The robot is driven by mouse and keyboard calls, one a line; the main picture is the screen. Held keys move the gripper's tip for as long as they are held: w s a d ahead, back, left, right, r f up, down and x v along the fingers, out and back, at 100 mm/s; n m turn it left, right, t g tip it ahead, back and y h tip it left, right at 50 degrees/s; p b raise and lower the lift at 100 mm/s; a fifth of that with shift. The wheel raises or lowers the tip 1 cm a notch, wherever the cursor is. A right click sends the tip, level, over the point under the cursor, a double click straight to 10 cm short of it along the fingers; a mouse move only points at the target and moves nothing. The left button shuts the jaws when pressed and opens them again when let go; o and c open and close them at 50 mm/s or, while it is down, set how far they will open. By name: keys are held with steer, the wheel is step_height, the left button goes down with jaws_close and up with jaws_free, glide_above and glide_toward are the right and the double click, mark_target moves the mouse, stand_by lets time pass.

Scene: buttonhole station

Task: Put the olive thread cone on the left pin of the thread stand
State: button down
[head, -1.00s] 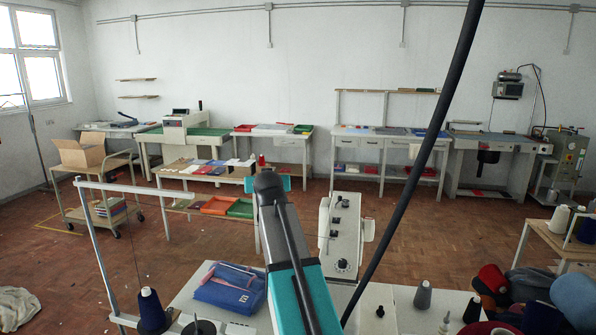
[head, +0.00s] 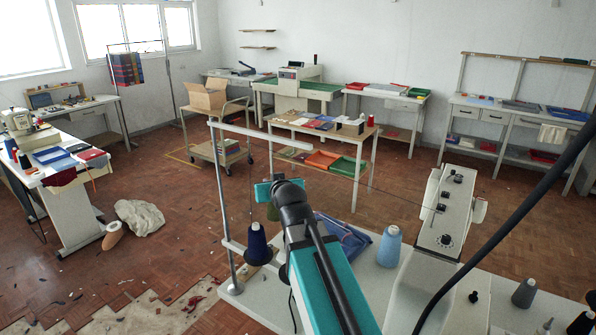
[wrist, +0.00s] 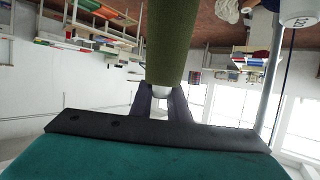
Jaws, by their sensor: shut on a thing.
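The olive thread cone (wrist: 168,40) is in my gripper (wrist: 162,93), held between the two dark fingers around its pale end. In the head view a little of the olive cone (head: 273,211) shows below the teal wrist part, and the fingers are hidden there. The thread stand (head: 226,205) is a grey metal post with an upper bar, at the left end of the sewing table. A navy cone (head: 257,245) stands upright at its lower support, below and left of the olive cone. My arm hides part of the stand, and I cannot make out a bare pin.
The sewing machine (head: 447,212) is farther right. A grey cone (head: 524,293) stands at the right. Open floor lies left of the stand.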

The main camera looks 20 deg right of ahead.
steer(key=shift+s+a+f, duration=0.15)
steer(key=shift+a, duration=0.45)
steer(key=shift+s+a+f, duration=0.1)
steer(key=shift+a, duration=0.5)
steer(key=shift+d, duration=0.15)
